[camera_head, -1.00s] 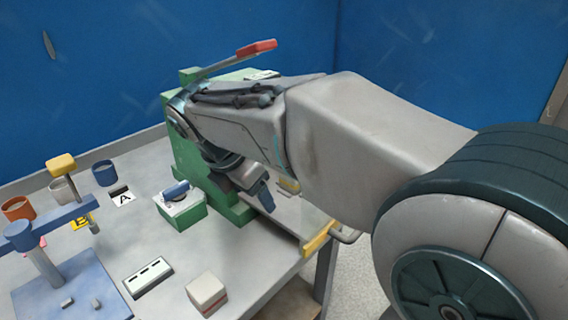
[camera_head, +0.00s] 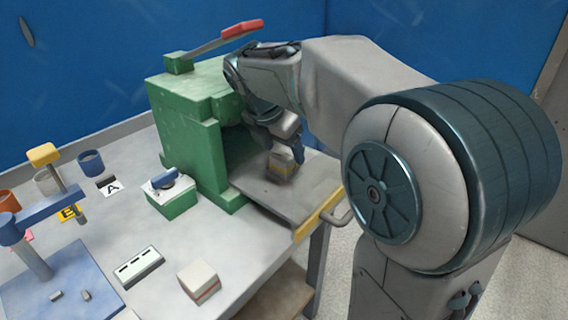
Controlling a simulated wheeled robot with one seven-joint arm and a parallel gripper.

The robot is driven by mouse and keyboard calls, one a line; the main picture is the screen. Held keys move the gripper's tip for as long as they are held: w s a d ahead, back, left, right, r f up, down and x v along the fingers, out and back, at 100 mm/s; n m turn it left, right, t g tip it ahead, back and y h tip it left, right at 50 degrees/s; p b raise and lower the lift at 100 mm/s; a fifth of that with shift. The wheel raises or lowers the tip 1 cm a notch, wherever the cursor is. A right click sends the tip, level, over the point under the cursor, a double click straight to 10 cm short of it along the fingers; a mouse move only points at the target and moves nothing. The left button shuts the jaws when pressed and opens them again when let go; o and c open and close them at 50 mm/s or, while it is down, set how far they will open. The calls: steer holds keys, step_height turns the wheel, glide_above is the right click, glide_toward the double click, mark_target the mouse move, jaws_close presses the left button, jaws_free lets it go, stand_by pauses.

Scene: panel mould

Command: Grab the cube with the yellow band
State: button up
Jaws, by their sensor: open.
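The cube with the yellow band (camera_head: 282,164) is a small grey-beige block with a yellow stripe. It rests on the grey sliding plate (camera_head: 262,190) in front of the green press (camera_head: 193,140). My gripper (camera_head: 287,148) is open and points down right at the cube, its fingers overlapping the cube's upper part in the picture. The fingertips are partly hidden, so I cannot tell if they touch it. A second cube (camera_head: 200,280), pale with a red band, stands apart on the table's near edge.
The green press has a red-tipped lever (camera_head: 241,29) on top. A yellow-edged handle (camera_head: 318,216) fronts the plate. A green box with a blue knob (camera_head: 171,190), a white slotted block (camera_head: 138,266) and a blue stand (camera_head: 62,285) are on the table (camera_head: 130,215).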

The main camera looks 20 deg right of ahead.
steer(key=x, duration=0.3)
steer(key=shift+s+a, duration=0.1)
steer(key=shift+a, duration=0.05)
steer(key=c, duration=1.1)
steer(key=shift+c, duration=0.2)
steer(key=shift+r, duration=0.1)
